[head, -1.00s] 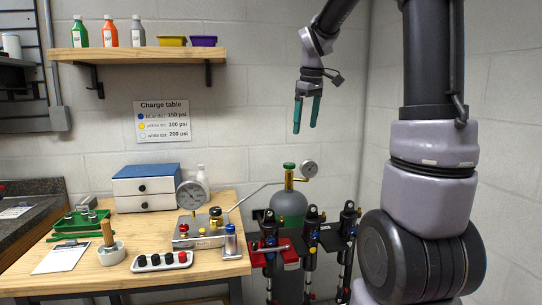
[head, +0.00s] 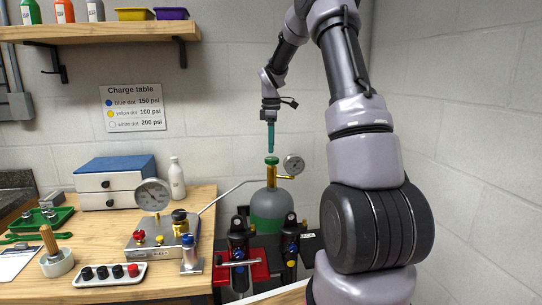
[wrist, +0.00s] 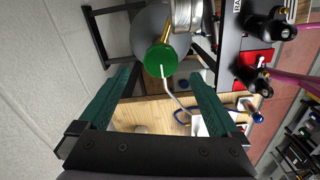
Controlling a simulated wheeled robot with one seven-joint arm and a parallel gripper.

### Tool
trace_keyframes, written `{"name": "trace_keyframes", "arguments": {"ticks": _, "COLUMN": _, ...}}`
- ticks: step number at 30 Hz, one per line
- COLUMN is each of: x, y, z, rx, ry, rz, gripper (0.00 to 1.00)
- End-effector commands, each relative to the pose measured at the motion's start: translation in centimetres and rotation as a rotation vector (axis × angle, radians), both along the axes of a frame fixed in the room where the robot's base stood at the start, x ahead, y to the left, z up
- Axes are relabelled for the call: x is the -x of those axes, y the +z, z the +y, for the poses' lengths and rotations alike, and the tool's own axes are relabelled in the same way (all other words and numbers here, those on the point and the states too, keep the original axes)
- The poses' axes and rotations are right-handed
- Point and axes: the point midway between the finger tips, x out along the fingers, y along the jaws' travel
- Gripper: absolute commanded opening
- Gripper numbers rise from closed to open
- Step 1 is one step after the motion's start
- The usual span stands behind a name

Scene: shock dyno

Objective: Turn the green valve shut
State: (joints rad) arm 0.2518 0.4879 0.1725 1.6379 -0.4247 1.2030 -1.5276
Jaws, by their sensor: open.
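The green valve (head: 271,160) is a round green knob on the brass neck of a grey and green gas cylinder (head: 270,207). In the wrist view the green valve (wrist: 161,60) shows from above, ahead of and between the two teal fingers. My gripper (head: 271,150) points down just above the valve, apart from it. In the wrist view my gripper (wrist: 160,80) is open, with nothing between its fingers. The cylinder's lower part is hidden behind the black shock stands.
A round gauge (head: 293,164) sits right beside the valve, and a thin metal pipe (head: 225,193) runs left to the charging block (head: 155,241) on the wooden table (head: 205,207). Shock absorbers (head: 238,250) stand in front of the cylinder. A shelf (head: 120,31) hangs at upper left.

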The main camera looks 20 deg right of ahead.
Motion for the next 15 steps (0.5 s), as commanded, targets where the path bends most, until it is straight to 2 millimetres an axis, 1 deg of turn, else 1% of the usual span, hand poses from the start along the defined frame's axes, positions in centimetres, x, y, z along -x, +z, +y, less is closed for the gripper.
{"name": "trace_keyframes", "arguments": {"ticks": 1, "x": 0.0, "y": -1.0, "z": 0.0, "rx": 0.0, "ry": 0.001, "rz": 0.003, "gripper": 0.98}}
{"name": "trace_keyframes", "arguments": {"ticks": 3, "x": 0.1, "y": -2.2, "z": 0.0, "rx": 0.0, "ry": 0.001, "rz": 0.002, "gripper": 0.98}}
{"name": "trace_keyframes", "arguments": {"ticks": 6, "x": 0.0, "y": -3.5, "z": 0.0, "rx": 0.0, "ry": 0.001, "rz": 0.001, "gripper": 0.98}}
{"name": "trace_keyframes", "arguments": {"ticks": 10, "x": 0.0, "y": -4.6, "z": 0.0, "rx": 0.0, "ry": 0.0, "rz": 0.0, "gripper": 0.98}}
{"name": "trace_keyframes", "arguments": {"ticks": 15, "x": 0.0, "y": -4.9, "z": 0.0, "rx": 0.0, "ry": -0.001, "rz": -0.001, "gripper": 0.98}}
